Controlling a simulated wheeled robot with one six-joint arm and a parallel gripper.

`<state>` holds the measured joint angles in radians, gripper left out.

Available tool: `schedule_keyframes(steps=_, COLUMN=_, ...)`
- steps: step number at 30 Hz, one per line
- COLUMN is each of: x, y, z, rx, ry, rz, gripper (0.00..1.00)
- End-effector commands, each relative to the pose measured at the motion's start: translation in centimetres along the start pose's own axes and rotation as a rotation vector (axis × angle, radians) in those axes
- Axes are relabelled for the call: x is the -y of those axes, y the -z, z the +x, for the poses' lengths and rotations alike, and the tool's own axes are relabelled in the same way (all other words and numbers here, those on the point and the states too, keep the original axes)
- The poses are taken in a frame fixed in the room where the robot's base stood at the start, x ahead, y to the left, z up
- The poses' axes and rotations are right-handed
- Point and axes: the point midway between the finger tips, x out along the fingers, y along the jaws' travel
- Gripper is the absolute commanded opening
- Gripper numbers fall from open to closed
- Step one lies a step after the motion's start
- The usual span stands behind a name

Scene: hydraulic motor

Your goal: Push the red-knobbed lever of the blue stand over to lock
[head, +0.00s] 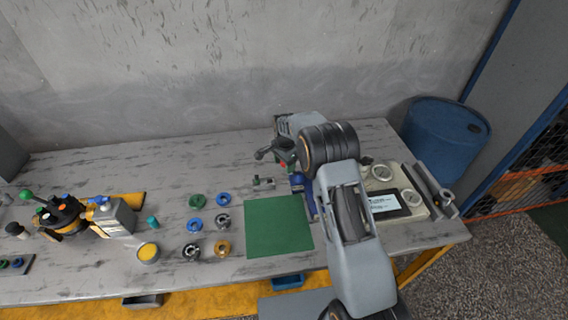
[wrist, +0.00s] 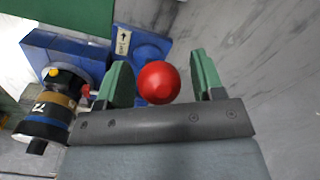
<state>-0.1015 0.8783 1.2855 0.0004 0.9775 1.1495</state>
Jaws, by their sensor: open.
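The blue stand (wrist: 66,52) is at the upper left in the wrist view, with a dark and tan cylindrical part at its lower left. In the head view, the stand (head: 309,197) is mostly hidden behind my arm. The lever's round red knob (wrist: 158,82) sits between the two green fingers of my gripper (wrist: 161,84). The fingers are open, with gaps on both sides of the knob. In the head view, my gripper (head: 283,161) is over the back of the table, largely covered by my wrist. The lever's shaft is hidden beneath the knob.
A green mat (head: 278,226) lies left of the stand, with several rings left of it. A pale tray (head: 425,208) with rings and a screen is to the right. A black and yellow device (head: 62,215) stands at far left.

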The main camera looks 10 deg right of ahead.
Motion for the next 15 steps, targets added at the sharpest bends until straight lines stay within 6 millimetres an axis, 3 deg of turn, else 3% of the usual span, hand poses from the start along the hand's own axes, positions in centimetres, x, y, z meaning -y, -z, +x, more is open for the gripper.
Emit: schedule_keyframes(steps=15, x=0.0, y=0.0, z=-3.3, rx=-0.001, ry=0.001, rz=-0.001, gripper=0.62)
